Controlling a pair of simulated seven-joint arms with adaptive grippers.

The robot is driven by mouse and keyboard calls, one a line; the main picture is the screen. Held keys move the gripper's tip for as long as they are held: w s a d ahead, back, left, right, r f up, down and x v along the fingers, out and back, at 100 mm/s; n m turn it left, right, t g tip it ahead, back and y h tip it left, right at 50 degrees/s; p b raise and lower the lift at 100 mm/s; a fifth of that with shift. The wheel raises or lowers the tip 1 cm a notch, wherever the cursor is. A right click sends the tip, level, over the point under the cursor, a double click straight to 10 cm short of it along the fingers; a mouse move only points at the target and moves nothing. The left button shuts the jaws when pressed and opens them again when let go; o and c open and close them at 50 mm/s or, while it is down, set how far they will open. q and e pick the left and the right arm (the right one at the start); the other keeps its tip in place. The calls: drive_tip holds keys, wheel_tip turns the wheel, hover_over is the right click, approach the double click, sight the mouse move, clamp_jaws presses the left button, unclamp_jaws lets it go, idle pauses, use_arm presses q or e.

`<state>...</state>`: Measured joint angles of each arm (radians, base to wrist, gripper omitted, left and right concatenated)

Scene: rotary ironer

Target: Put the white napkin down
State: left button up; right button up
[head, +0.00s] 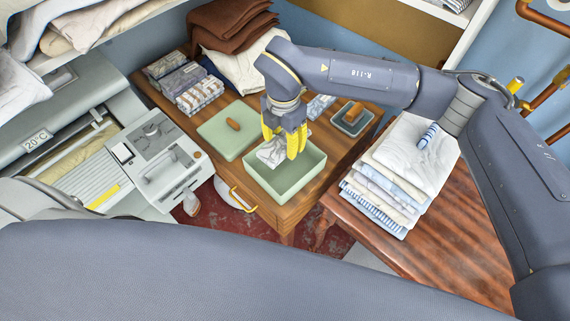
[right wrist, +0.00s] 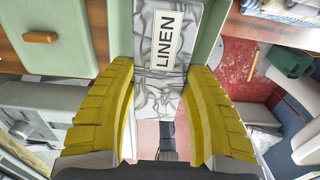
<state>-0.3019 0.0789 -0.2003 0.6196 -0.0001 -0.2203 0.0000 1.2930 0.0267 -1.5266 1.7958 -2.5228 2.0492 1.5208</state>
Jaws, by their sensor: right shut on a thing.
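The white napkin (head: 270,154) hangs from the yellow fingers of my right gripper (head: 288,148), at the open pale green box (head: 288,192). In the head view it is at the left part of the box opening; I cannot tell whether it touches the box. In the right wrist view a white, grey-veined surface (right wrist: 168,80) with a LINEN label shows between the fingers (right wrist: 160,75), which stand on either side. The box's green wall (right wrist: 208,25) shows beyond. My left gripper is not in view.
The green lid (head: 218,144) with an orange handle lies left of the box on the wooden cabinet (head: 262,200). Folded cloth stacks (head: 186,86) stand behind. A small dark tray (head: 352,124) is at right, near a folded linen pile (head: 385,195). The ironer (head: 155,155) stands at left.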

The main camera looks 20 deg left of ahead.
sight(284, 169)
wheel_tip(284, 169, down, 12)
drive_tip(key=shift+f, duration=0.1)
idle(0.6)
drive_tip(key=o, duration=1)
drive_tip(key=shift+f, duration=0.1)
wheel_tip(284, 169, up, 12)
drive_tip(key=shift+r, duration=0.15)
idle(0.3)
